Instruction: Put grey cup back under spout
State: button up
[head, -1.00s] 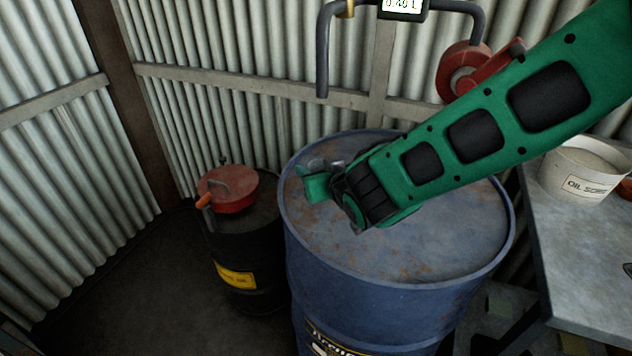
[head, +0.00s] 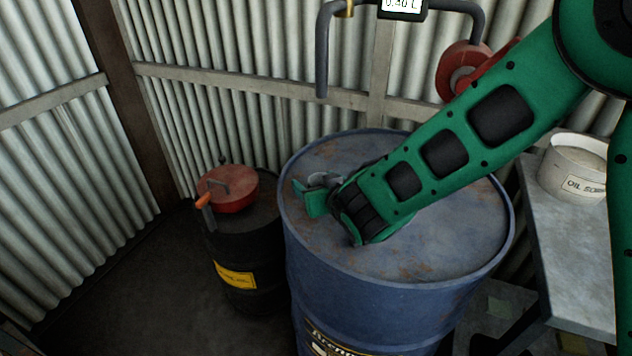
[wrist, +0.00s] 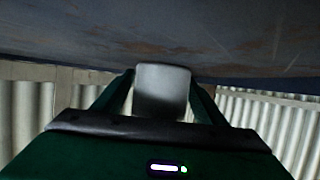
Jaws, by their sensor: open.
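The grey cup (wrist: 162,90) shows between the two fingers of my gripper (wrist: 160,98) in the wrist view. In the head view only a small part of the grey cup (head: 322,180) shows behind the fingers. My gripper (head: 315,190) is low over the left part of the blue drum's top (head: 430,235). Its fingers are open, one on each side of the cup; I cannot tell whether they touch it. The spout (head: 321,80) is the downturned end of a dark pipe, above and behind my gripper, with nothing visible directly under its mouth.
A black drum (head: 245,245) with a red hand-cranked top (head: 228,188) stands at left. A bench (head: 575,250) with a white labelled tub (head: 570,165) is at right. Corrugated walls close the corner.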

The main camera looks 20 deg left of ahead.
jog(key=shift+s+d+r, duration=0.1)
jog(key=shift+r, duration=0.05)
jog(key=v, duration=1.1)
jog(key=shift+s+d+r, duration=0.1)
jog(key=shift+s+d, duration=0.15)
jog(key=shift+d, duration=0.05)
